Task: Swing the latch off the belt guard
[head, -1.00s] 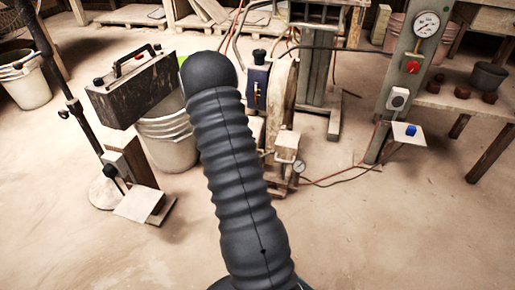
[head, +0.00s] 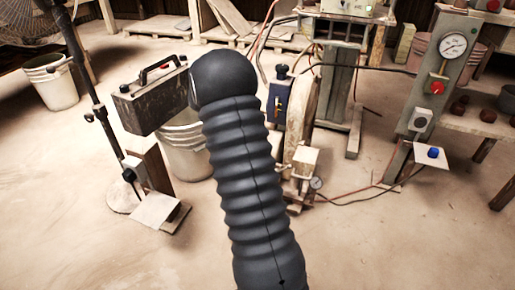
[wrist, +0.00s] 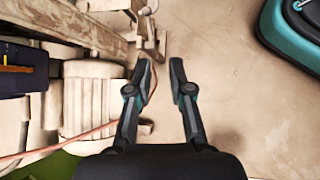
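A dark, worn box with a black handle (head: 150,98) stands at the left in the head view, on or beside a stand; it may be the belt guard, but I cannot be sure. Small dark knobs show at its top edge. A blue box with a black-topped lever (head: 279,100) sits beside a pale wheel-like part (head: 301,110) right of my arm. I cannot tell which part is the latch. My gripper (wrist: 162,68) is open and empty in the wrist view, over bare floor beside a pale ribbed block (wrist: 88,102). My arm hides the gripper in the head view.
A bucket (head: 183,150) stands under the dark box. A post with a gauge (head: 453,46) and red button is at the right. A red hose (wrist: 75,143) crosses the wrist view near a dark blue box (wrist: 20,70). The front floor is clear.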

